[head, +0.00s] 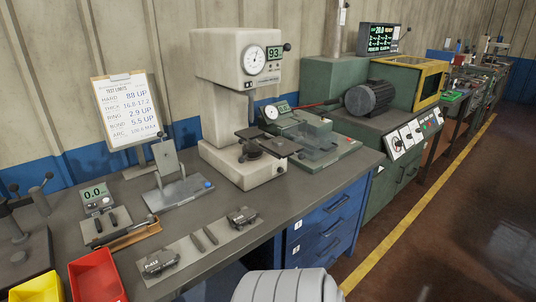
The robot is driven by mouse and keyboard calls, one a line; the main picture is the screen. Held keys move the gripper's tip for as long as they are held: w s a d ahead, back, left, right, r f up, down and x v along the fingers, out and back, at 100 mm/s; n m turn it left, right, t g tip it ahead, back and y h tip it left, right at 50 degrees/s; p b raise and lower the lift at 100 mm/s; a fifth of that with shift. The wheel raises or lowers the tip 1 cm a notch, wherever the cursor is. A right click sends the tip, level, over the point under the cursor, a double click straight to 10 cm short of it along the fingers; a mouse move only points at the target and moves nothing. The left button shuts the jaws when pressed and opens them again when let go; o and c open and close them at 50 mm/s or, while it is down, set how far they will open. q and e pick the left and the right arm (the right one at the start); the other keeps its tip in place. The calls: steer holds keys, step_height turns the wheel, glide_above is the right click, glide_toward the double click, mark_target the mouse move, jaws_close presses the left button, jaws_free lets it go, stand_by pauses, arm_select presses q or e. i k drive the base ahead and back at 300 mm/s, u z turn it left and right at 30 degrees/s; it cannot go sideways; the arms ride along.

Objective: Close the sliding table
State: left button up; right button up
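Neither of my grippers shows in the head view. No part is labelled as the sliding table, and I cannot tell for certain which one it is. A low green device (297,124) with a dial and a small readout sits on the bench at the middle right. It has a flat grey, partly clear plate (320,146) at its front right. A cream bench tester (236,60) with a dial stands left of it. A dark plate (277,146) juts out to the right from above the tester's base. I cannot tell whether either plate is slid out.
A grey bench (218,262) with blue drawers (326,225) holds several tools. A plate with dark parts (200,243) lies near its front edge. Red (96,278) and yellow (38,290) bins stand front left. A large green machine (330,75) with a motor stands right. The floor at right is open.

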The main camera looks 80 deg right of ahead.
mark_target(283, 146)
steer(key=z, duration=2.3)
steer(key=k, duration=1.3)
steer(key=z, duration=0.25)
steer(key=i, duration=0.65)
steer(key=z, duration=0.7)
steer(key=i, duration=1)
steer(key=u, duration=0.3)
